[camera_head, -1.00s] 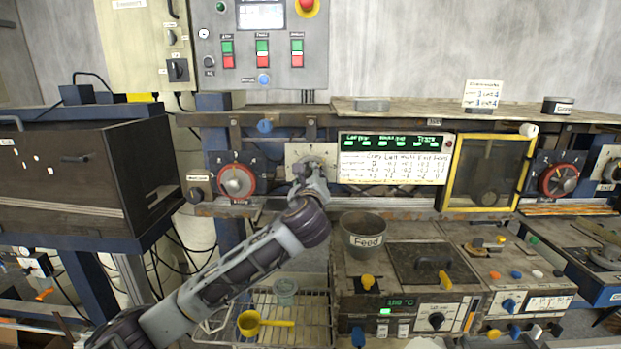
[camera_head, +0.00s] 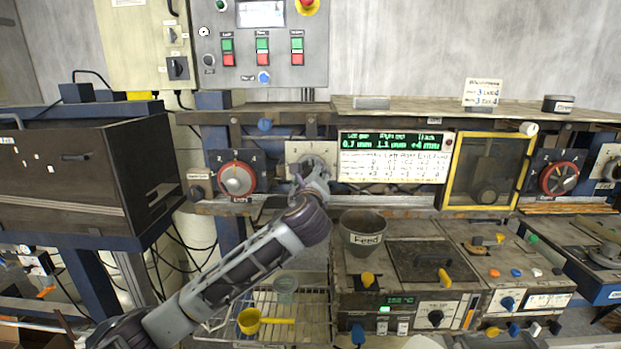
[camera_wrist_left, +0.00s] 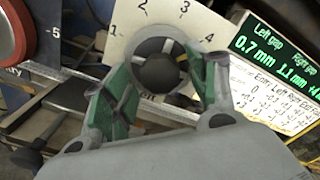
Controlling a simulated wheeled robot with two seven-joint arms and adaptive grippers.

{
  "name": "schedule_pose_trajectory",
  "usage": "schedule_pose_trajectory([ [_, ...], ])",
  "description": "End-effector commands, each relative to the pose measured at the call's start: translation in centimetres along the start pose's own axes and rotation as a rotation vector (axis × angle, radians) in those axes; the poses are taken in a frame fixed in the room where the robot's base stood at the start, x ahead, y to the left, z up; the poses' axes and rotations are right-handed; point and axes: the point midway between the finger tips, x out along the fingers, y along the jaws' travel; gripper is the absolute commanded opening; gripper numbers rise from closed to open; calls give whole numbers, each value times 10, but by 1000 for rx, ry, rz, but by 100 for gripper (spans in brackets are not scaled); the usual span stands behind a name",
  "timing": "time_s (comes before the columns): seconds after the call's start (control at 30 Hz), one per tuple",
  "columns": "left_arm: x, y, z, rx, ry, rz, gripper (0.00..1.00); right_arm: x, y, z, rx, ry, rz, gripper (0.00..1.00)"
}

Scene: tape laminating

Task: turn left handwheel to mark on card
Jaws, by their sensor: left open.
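The left handwheel (camera_wrist_left: 160,68) is a grey spoked ring with a dark hub on a pale plate numbered around it. It also shows partly in the head view (camera_head: 312,163), mostly behind my gripper. My left gripper (camera_wrist_left: 155,80) is open in the wrist view, its green-padded fingers either side of the wheel's lower part. Whether the pads touch the rim I cannot tell. The gripper also shows in the head view (camera_head: 314,178), in front of the wheel. The card (camera_head: 483,93) stands on the top shelf; it appears to read "3" and "4" on two lines.
A red handwheel (camera_head: 237,178) sits left of the pale plate, another red one (camera_head: 559,179) at far right. The display (camera_head: 394,141) reads 0.7 mm, 1.1 mm, +4 mm. A Feed cup (camera_head: 363,234) and wire rack (camera_head: 265,322) are below.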

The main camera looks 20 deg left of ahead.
Motion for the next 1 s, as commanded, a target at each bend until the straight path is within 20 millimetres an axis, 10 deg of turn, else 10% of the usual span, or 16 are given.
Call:
schedule_pose_trajectory([
  [0.47, -10, -1, 0, 0, -1, -1, 58, 0, -1, 0, 1, 0, -1, 40],
  [1.0, -70, 0, 0, 1, 0, -2, 58, 0, 0, 2, 1, -2, 0, 40],
])
